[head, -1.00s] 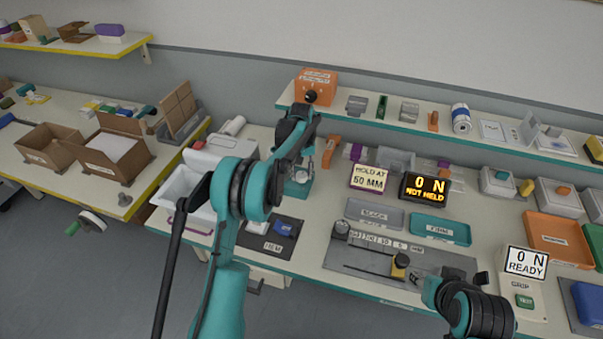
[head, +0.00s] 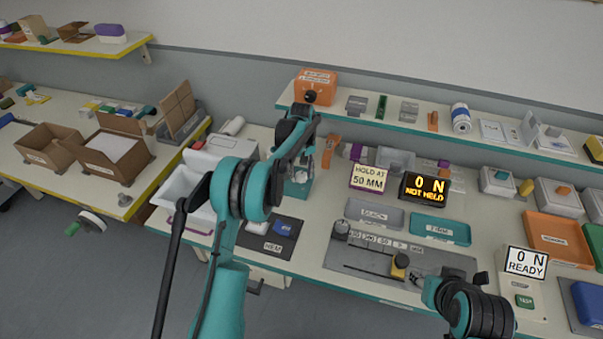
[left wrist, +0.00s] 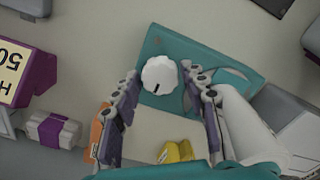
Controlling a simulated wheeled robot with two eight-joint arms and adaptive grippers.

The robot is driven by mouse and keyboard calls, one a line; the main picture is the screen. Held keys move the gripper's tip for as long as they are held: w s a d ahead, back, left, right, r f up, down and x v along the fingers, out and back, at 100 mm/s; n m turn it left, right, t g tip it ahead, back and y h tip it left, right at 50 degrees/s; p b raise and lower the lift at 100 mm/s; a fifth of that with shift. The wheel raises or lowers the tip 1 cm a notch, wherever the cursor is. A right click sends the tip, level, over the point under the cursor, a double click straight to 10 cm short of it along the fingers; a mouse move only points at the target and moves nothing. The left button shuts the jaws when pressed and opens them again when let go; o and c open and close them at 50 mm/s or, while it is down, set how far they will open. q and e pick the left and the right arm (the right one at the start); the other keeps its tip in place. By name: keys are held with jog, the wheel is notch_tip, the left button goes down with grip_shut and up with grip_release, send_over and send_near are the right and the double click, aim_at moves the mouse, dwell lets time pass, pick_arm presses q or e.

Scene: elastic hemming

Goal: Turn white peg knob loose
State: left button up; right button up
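The white peg knob (left wrist: 159,75) has a scalloped edge and a dark mark. It sits on a teal fixture (left wrist: 235,84), seen from above in the left wrist view. My left gripper (left wrist: 160,77) is open, with one finger on each side of the knob. A gap shows between each fingertip and the knob. In the head view the teal fixture (head: 298,187) stands below my left wrist, and the knob cannot be made out there. My right arm shows at the lower right of the head view, but its gripper is not visible.
A yellow part (left wrist: 177,152) lies below the knob in the left wrist view. A white roll-shaped part (left wrist: 245,125) is close to the right finger. The "50 MM" sign (head: 368,178) and force display (head: 425,189) stand right of the fixture. A shelf (head: 400,124) runs behind.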

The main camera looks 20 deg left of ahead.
aim_at(301, 176)
pick_arm(q)
jog(key=shift+o, duration=0.3)
notch_tip(301, 176, up, 12)
dwell(0.5)
jog(key=s+d+r+m+t+b, duration=0.15)
jog(key=s+r, duration=0.25)
jog(key=s, duration=0.4)
jog(key=s+r+m+t+b, duration=0.1)
jog(key=s+r+m+t, duration=0.15)
jog(key=s, duration=0.65)
jog(key=s+f+m+t+b, duration=0.1)
jog(key=s+f, duration=0.2)
jog(key=s, duration=0.3)
jog(key=s+d+f+t+b, duration=0.1)
jog(key=s+f, duration=0.2)
jog(key=s, duration=0.4)
jog(key=s+f+m+t+b, duration=0.1)
jog(key=s+f, duration=0.2)
jog(key=s, duration=0.3)
jog(key=shift+s+d+f+m, duration=0.2)
jog(key=shift+s+f+m, duration=0.1)
jog(key=shift+f, duration=0.1)
